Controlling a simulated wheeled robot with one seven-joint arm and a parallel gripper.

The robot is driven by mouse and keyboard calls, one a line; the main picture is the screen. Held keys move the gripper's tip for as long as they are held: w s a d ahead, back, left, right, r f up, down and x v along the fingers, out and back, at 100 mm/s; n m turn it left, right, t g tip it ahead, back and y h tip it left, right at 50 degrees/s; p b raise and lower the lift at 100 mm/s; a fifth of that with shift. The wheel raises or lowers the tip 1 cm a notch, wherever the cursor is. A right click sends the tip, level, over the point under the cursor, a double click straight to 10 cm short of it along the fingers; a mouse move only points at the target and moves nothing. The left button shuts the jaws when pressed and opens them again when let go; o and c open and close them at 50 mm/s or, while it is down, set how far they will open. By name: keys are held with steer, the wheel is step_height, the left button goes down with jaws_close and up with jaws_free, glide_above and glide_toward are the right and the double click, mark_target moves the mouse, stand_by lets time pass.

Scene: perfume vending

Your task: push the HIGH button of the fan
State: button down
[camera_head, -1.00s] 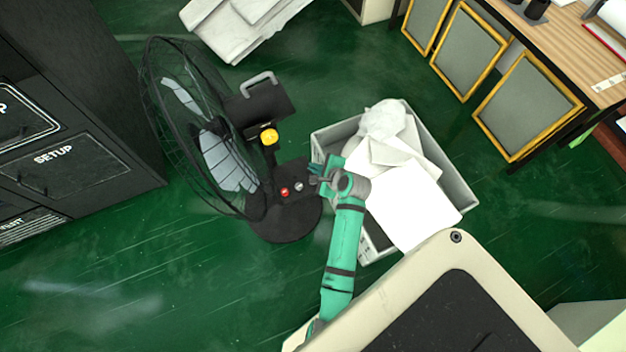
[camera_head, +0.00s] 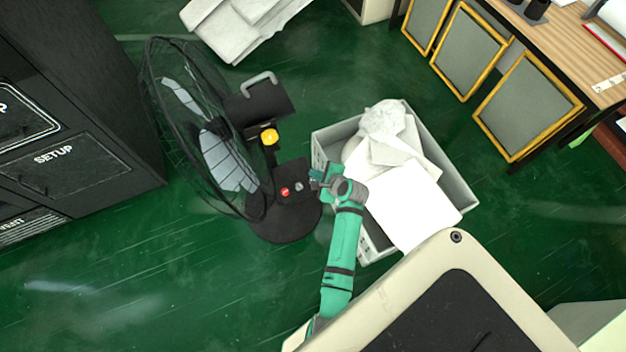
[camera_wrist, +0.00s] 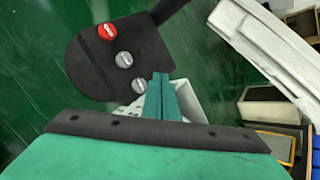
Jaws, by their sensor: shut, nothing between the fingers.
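The black fan (camera_head: 282,222) stands on the green floor, its wire cage facing left. Its base panel carries a red button (camera_head: 285,191) and a grey button (camera_head: 299,187) in the head view. The wrist view shows the panel (camera_wrist: 85,65) with a red button (camera_wrist: 107,31), a middle grey button (camera_wrist: 123,59) and an end grey button (camera_wrist: 139,86) in a row. Their labels are too small to read. My gripper (camera_wrist: 160,78) is shut and empty, its tips just beside the end grey button. In the head view my gripper (camera_head: 315,179) is at the panel's right edge. Contact cannot be told.
A grey bin (camera_head: 447,180) full of white paper stands right of the fan, close to my arm. A black cabinet (camera_head: 90,120) stands at left. A yellow knob (camera_head: 269,137) is on the fan's post. Yellow-framed panels (camera_head: 525,105) lean by a wooden desk at right.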

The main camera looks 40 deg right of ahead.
steer(key=shift+f, duration=1.55)
steer(key=shift+f, duration=0.1)
stand_by(0.8)
steer(key=shift+f, duration=0.35)
steer(key=shift+f, duration=0.45)
stand_by(0.7)
steer(key=shift+r, duration=0.9)
steer(key=shift+r, duration=0.1)
steer(key=shift+r, duration=2.4)
